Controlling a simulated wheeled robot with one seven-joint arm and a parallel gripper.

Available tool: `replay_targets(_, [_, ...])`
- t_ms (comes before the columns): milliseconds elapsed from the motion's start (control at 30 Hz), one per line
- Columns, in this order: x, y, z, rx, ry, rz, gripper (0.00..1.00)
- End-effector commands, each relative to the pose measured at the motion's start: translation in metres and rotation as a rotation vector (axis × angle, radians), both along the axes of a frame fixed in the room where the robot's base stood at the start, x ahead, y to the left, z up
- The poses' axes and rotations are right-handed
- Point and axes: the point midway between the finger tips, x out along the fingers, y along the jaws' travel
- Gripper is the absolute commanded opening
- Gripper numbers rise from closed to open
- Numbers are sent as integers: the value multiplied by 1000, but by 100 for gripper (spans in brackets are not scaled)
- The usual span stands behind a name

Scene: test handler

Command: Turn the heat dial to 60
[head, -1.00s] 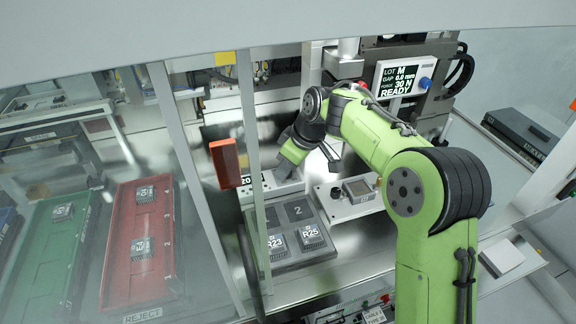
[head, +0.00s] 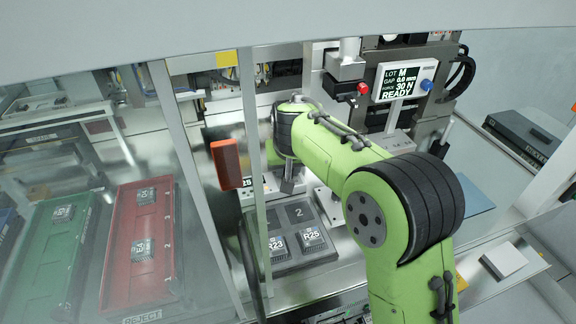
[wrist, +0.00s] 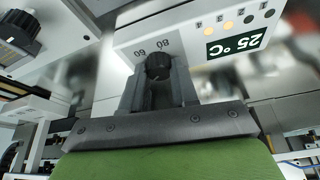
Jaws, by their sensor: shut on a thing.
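The heat dial (wrist: 158,66) is a small black knob on a white panel (wrist: 130,36), with the marks 60 and 80 printed beside it. My gripper (wrist: 158,88) has its two grey fingers on either side of the dial and is shut on it. The dial's pointer is hidden. The display (wrist: 235,44) on the panel reads 25 °C.
A dark tray (head: 278,217) with chips marked R23 and R25 lies in front of the panel. Red (head: 125,270) and green (head: 50,270) trays lie farther left. A screen (head: 405,82) reads READY.

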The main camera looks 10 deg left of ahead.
Motion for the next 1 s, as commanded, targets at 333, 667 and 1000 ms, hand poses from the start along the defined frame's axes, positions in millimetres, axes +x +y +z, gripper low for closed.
replay_targets(333, [-1, 3, 3, -2, 4, -319, 0])
replay_targets(667, [0, 3, 3, -1, 3, -550, 0])
replay_targets(1000, [0, 3, 2, 1, 1, -656, 0])
